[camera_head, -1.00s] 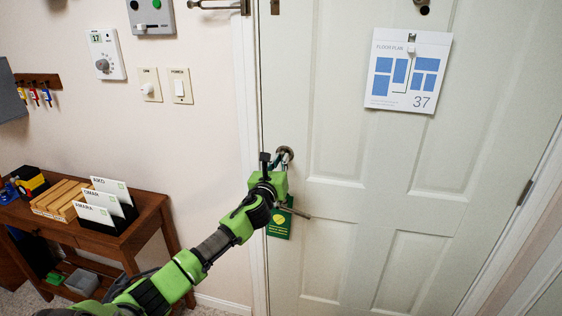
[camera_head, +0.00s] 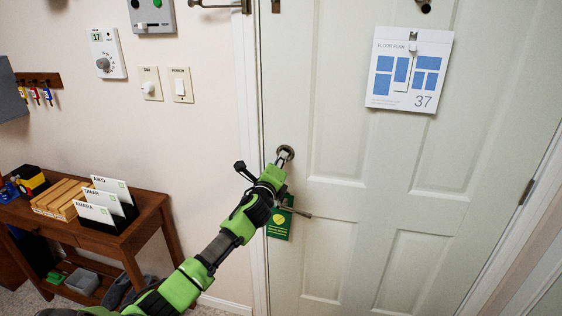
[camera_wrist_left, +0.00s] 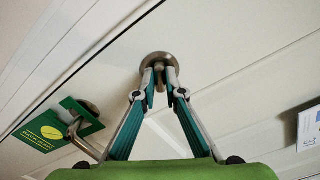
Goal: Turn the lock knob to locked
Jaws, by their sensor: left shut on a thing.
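The lock knob (camera_head: 286,152) is a round metal piece on the white door, near its left edge and above the door handle. My left gripper (camera_head: 282,159) is at the knob. In the left wrist view, the two fingers of the left gripper (camera_wrist_left: 162,78) are closed on the thumb-turn of the lock knob (camera_wrist_left: 158,58), in front of its round plate. The fingertips hide part of the turn, and I cannot read its exact angle. My right gripper is in no view.
A lever handle (camera_head: 297,212) with a green hanging tag (camera_head: 279,223) is just below the left gripper. A floor plan sheet (camera_head: 408,69) hangs on the door. A wooden table (camera_head: 150,212) with card holders stands at the left by the wall.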

